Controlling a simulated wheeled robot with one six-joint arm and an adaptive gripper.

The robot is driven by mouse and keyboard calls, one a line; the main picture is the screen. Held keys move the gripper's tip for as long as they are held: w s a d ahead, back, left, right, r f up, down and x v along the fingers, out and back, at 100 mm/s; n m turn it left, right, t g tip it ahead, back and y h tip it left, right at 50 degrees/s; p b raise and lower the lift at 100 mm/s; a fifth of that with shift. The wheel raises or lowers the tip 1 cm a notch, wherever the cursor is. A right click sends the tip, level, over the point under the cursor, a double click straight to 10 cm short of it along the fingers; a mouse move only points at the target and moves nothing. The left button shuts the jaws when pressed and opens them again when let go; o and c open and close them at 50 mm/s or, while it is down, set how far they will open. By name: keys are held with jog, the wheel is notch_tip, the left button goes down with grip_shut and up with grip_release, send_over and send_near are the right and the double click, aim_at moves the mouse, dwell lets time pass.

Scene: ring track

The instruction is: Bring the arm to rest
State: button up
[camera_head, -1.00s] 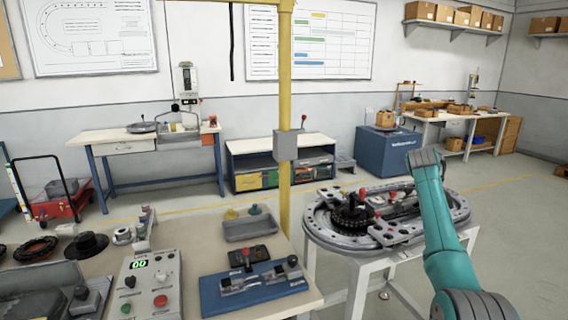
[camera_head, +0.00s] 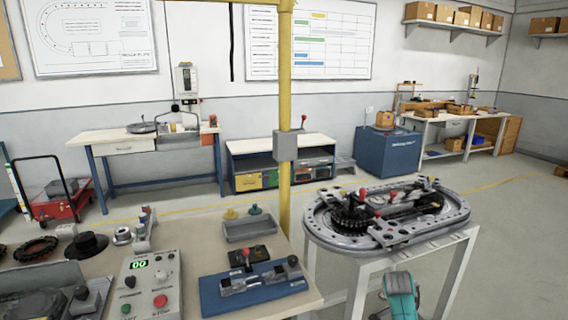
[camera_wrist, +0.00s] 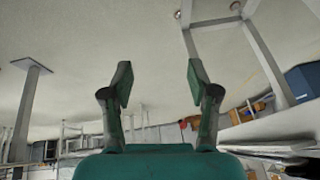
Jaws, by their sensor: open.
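My arm shows in the head view only as a small teal part (camera_head: 402,296) at the bottom, in front of the ring track's stand. In the wrist view my gripper (camera_wrist: 158,82) has its two fingers spread wide with nothing between them. That view is upside down, with the floor at the top. The ring track (camera_head: 330,232), a grey oval with a black toothed wheel and red knobs, sits on a white stand at the right. My gripper's fingers are hidden in the head view.
A bench at the front left holds a control box (camera_head: 148,285), a blue fixture (camera_head: 255,290) and a grey tray (camera_head: 250,229). A yellow post (camera_head: 285,110) stands at the bench's far edge. Open floor (camera_head: 515,250) lies to the right of the track.

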jog(key=s+a+f+n+t+y, duration=0.1)
jog(key=s+a+f+n, duration=0.15)
jog(key=s+f, duration=0.4)
jog(key=s+a+f+n+t, duration=0.2)
jog(key=s+a+f, duration=0.2)
jog(key=s+f, duration=0.3)
jog(key=s+a+f+n+t+y, duration=0.15)
jog(key=s+a, duration=0.25)
jog(key=s, duration=0.5)
jog(key=s+a+f+n+t, duration=0.2)
jog(key=s+a+f, duration=0.1)
jog(key=s, duration=0.5)
jog(key=s+a+r+n+t+y, duration=0.1)
jog(key=s+a+r+n, duration=0.1)
jog(key=s+r, duration=0.5)
jog(key=s+a+r+n+t, duration=0.2)
jog(key=s+r, duration=0.1)
jog(key=s, duration=0.8)
jog(key=s+a+r+n+t, duration=0.1)
jog(key=s+r, duration=0.5)
jog(key=r, duration=0.3)
jog(key=s+a+r+n+t, duration=0.1)
jog(key=s+r+n, duration=0.1)
jog(key=s+r, duration=0.4)
notch_tip(320, 180, up, 4)
jog(key=shift+r+y, duration=0.2)
jog(key=shift+y, duration=0.25)
jog(key=shift+t, duration=0.25)
